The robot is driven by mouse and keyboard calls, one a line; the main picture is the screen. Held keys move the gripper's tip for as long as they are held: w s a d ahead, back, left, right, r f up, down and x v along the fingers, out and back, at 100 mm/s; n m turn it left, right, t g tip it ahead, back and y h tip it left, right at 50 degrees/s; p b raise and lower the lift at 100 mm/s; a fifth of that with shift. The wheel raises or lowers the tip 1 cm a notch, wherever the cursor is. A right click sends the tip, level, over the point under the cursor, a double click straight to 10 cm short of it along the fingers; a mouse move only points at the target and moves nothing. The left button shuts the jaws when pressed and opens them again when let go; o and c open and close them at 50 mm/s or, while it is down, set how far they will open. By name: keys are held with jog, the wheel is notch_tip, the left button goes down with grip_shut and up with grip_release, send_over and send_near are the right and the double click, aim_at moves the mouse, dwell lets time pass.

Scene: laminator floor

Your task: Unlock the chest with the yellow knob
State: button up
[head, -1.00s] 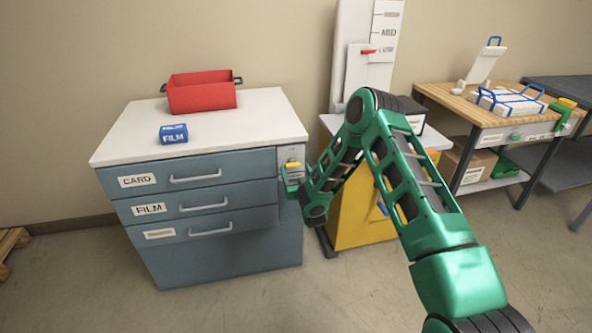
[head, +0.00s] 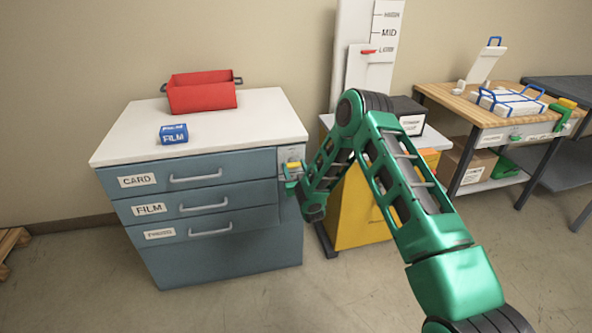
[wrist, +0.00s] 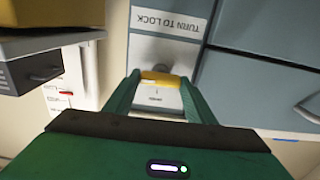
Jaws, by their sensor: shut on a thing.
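The chest (head: 215,262) is blue-grey with a white top and drawers labelled CARD, FILM and a third label too small to read. The yellow knob (wrist: 158,77) sits on a pale lock plate at the chest's right front edge, below a label reading TURN TO LOCK in the wrist view, where the picture is upside down. My gripper (wrist: 156,80) is shut on the yellow knob, with a green finger on each side of it. In the head view my gripper (head: 292,172) is at the lock plate, and the knob is mostly hidden there.
A red bin (head: 203,95) and a blue FILM box (head: 173,133) are on the chest top. A yellow cabinet (head: 352,215) stands close to the chest's right, behind my arm. A wooden bench (head: 455,98) is further right. The floor in front of the chest is clear.

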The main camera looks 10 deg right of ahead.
jog(key=shift+d+n, duration=0.1)
jog(key=shift+n, duration=0.2)
jog(key=n, duration=0.8)
jog(key=shift+a+n, duration=0.2)
jog(key=shift+n, duration=0.1)
jog(key=n, duration=0.4)
jog(key=shift+a+f, duration=0.1)
jog(key=shift+a, duration=0.05)
jog(key=shift+w+n, duration=0.1)
jog(key=shift+n, duration=2.1)
jog(key=o, duration=1)
jog(key=shift+f, duration=0.1)
jog(key=shift+o, duration=0.2)
